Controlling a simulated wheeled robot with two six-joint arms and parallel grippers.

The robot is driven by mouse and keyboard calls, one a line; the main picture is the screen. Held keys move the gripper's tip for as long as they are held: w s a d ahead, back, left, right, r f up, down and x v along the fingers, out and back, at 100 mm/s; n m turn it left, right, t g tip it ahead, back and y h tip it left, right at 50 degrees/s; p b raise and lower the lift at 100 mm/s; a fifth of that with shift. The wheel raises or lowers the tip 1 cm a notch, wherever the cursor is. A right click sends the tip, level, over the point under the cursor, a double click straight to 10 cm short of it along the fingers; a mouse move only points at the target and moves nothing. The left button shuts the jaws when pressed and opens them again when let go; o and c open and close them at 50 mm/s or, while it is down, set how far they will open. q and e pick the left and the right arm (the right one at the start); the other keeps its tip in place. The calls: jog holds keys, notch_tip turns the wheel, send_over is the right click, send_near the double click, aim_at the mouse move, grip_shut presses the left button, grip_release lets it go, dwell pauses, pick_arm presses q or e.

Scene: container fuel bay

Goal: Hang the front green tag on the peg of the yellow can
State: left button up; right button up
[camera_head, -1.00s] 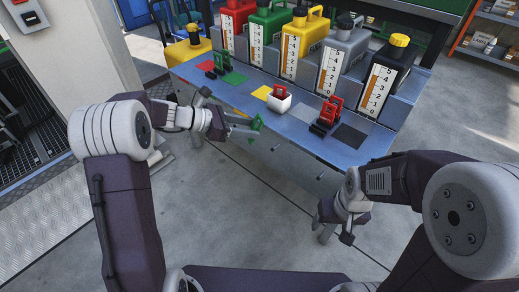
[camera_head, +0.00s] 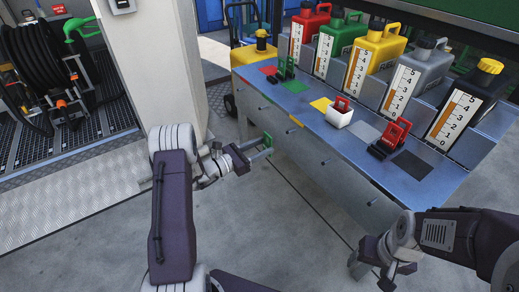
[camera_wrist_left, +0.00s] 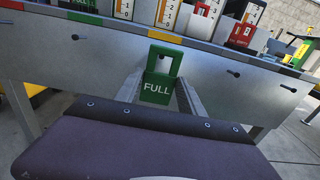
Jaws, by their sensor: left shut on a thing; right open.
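My left gripper (camera_head: 262,151) is shut on a green tag (camera_head: 267,141), held in the air in front of the bench's drawer face. In the left wrist view the tag (camera_wrist_left: 157,88) reads FULL, stands upright between the two fingers, and has a square hole at its top. The yellow can (camera_head: 376,55) stands on the bench's back step, third from the left, well apart from the tag. My right gripper (camera_head: 374,275) is open and empty at the lower right, in front of the bench.
Red (camera_head: 309,33), green (camera_head: 340,45), grey (camera_head: 408,80) and black (camera_head: 466,105) cans share the step. Floor in front is clear.

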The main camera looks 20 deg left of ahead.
aim_at(267, 146)
pick_arm(q)
jog(key=shift+f+b+x, duration=0.15)
jog(key=shift+b+x, duration=0.25)
jog(key=shift+x, duration=0.7)
jog(key=shift+f+b+x, duration=0.2)
jog(key=shift+b+x, duration=0.15)
jog(key=shift+x, duration=0.75)
jog(key=shift+w+d, duration=0.1)
jog(key=shift+w, duration=0.05)
jog(key=shift+w+d, duration=0.25)
jog(key=shift+w, duration=0.05)
jog(key=shift+w+d, duration=0.35)
jog(key=shift+w, duration=0.15)
jog(key=shift+w+d, duration=0.1)
jog(key=shift+w+d, duration=0.3)
jog(key=shift+w, duration=0.05)
jog(key=shift+w+d, duration=0.1)
jog(key=shift+w, duration=0.05)
jog(key=shift+w+d+b, duration=0.25)
jog(key=shift+w+b, duration=0.05)
jog(key=shift+w, duration=0.05)
